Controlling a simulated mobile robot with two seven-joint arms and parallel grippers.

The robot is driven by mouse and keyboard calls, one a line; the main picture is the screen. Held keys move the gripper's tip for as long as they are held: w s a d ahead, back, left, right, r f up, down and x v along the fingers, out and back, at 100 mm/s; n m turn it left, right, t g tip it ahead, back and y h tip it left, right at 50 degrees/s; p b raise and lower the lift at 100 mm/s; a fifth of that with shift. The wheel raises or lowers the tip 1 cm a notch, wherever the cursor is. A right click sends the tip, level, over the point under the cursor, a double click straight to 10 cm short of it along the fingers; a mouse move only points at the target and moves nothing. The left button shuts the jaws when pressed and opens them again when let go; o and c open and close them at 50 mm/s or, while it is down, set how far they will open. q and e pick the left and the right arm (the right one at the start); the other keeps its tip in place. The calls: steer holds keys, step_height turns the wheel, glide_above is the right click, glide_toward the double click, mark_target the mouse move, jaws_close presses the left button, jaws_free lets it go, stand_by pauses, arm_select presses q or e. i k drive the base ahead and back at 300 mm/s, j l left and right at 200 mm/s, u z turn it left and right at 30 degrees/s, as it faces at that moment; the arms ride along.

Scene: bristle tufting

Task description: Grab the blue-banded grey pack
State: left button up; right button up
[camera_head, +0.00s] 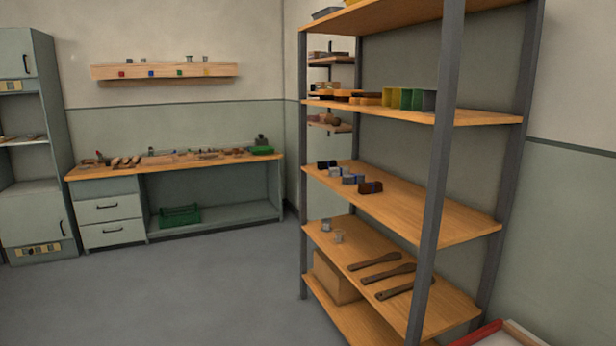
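Several small packs sit in a row on the rack's middle shelf (430,212). A small grey pack with some blue on it (349,179) stands in the row. Another light grey pack (335,172) is just behind it to the left. A brown pack with a blue band (370,187) stands at the right end of the row, and a dark pack with blue (323,165) at the left end. They are small in the picture, so the exact bands are hard to tell. Neither of my grippers is in view.
The open shelf rack has dark posts (437,170); the front one rises right of the packs. Brown paddle-like pieces (388,273) and small metal cups (326,225) lie on the shelf below. A workbench (180,163) stands at the back left. The floor (200,290) before the rack is clear.

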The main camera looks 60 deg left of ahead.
mark_target(356, 178)
steer(key=u, duration=1.6)
